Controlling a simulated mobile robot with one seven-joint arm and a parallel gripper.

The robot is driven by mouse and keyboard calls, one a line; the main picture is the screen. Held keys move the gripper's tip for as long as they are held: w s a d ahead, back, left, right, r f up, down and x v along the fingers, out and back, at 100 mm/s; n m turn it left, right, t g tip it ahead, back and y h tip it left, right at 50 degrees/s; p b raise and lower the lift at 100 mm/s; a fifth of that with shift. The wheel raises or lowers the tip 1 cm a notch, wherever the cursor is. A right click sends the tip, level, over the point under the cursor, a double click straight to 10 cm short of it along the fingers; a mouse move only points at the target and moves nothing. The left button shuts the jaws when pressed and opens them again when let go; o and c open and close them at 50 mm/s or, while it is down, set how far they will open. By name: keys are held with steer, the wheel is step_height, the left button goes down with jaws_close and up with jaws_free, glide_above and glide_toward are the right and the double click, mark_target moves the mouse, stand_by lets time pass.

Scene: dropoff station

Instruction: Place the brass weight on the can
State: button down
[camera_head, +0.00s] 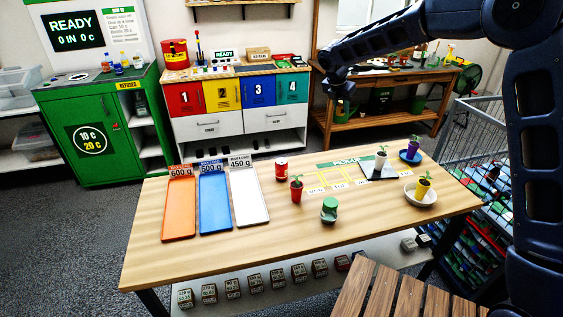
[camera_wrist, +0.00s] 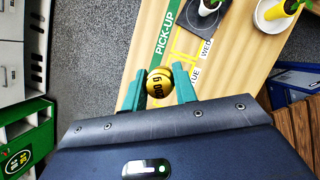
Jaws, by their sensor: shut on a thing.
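My gripper (camera_wrist: 159,90) is shut on the brass weight (camera_wrist: 160,80), a round gold-coloured piece with dark lettering, held between the teal fingers. In the head view my gripper (camera_head: 342,88) is raised beyond the table's far edge, and the weight cannot be made out there. A red can (camera_head: 281,167) stands upright on the wooden table, right of the white tray. A green can-like container (camera_head: 329,210) stands nearer the front edge. My gripper is well away from both, and neither can shows clearly in the wrist view.
Orange (camera_head: 179,205), blue (camera_head: 214,200) and white (camera_head: 248,198) trays lie on the table's left. A red potted plant (camera_head: 296,189) stands beside the red can. More potted plants stand at right, near the pick-up marking (camera_wrist: 165,30). The front middle is clear.

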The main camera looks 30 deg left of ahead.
steer(key=s+a+r+n+y, duration=0.1)
steer(key=s+a+r+n, duration=0.15)
steer(key=s+a, duration=1.3)
glide_toward(281, 160)
steer(key=shift+n, duration=0.25)
steer(key=w+f, duration=0.2)
steer(key=f, duration=0.1)
steer(key=w+f, duration=0.1)
steer(key=f, duration=0.1)
steer(key=shift+w+d, duration=0.25)
steer(key=shift+w, duration=0.05)
steer(key=shift+f, duration=0.2)
steer(key=c, duration=1.1)
jaws_free()
steer(key=v, duration=1.2)
steer(key=shift+r, duration=0.15)
steer(key=shift+d, duration=0.15)
